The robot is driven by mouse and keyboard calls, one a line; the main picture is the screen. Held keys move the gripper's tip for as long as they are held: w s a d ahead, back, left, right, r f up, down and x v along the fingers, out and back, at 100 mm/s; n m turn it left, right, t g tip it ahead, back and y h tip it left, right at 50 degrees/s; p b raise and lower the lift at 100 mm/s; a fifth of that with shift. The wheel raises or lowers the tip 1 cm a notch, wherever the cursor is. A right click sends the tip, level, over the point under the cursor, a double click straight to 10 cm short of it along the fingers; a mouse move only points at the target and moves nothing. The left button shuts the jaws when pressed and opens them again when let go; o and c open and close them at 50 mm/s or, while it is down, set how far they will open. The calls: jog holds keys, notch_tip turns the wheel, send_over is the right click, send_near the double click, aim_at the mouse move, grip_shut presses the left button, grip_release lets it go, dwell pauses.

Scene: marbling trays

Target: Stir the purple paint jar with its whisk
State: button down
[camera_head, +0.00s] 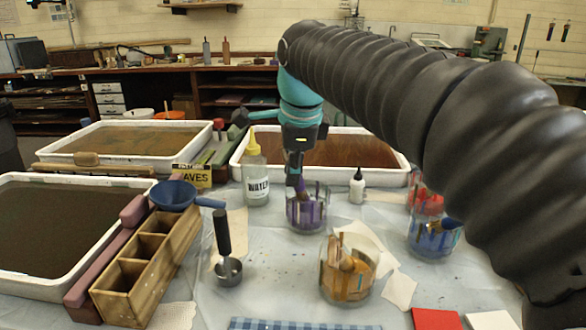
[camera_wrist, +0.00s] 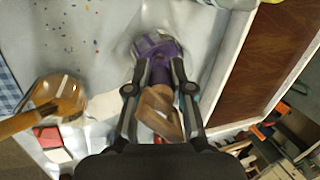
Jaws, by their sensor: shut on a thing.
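The purple paint jar (camera_head: 307,212) is a clear glass with purple paint, standing on the covered table in the middle of the head view. My gripper (camera_head: 293,178) points down at the jar's mouth. In the wrist view, my gripper (camera_wrist: 161,70) is shut on the whisk (camera_wrist: 158,108), whose brown wooden handle shows between the fingers. The whisk's lower end goes toward the purple jar (camera_wrist: 150,44) beyond the fingertips. My fingers and the purple paint hide its lower end, so I cannot tell how deep it sits.
An orange-brown jar (camera_head: 347,272) stands in front, a blue jar (camera_head: 434,236) and a red jar (camera_head: 428,200) to the right. A water bottle (camera_head: 255,175) and small white bottle (camera_head: 357,187) stand close by. A brown tray (camera_head: 240,150) lies behind.

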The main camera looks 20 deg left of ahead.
jog(key=shift+r, duration=4.5)
